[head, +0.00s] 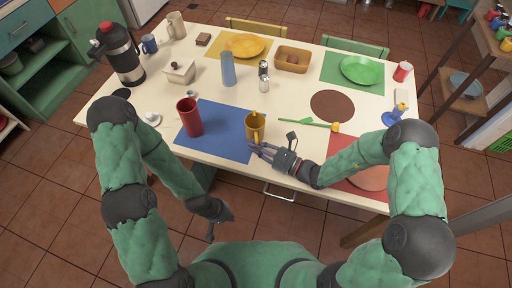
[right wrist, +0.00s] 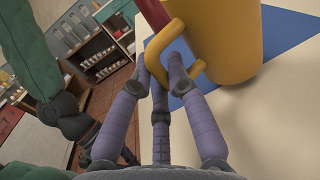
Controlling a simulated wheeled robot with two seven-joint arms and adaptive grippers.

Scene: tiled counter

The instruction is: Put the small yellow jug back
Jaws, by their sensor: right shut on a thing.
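The small yellow jug (head: 255,131) is at the right part of the blue mat (head: 218,131), roughly upright. I cannot tell whether its base touches the mat. My right gripper (head: 262,149) is at its near side. In the right wrist view the fingers (right wrist: 168,75) are closed around the handle of the jug (right wrist: 228,42). My left gripper (head: 212,232) hangs low in front of the table's near edge, away from the jug; its finger opening is unclear.
A red cup (head: 190,117) stands left of the jug on the blue mat. A green stem with a yellow tip (head: 310,124) lies to the right. A blue cylinder (head: 228,70) and small shakers (head: 264,78) stand behind. A brown round mat (head: 332,104) is bare.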

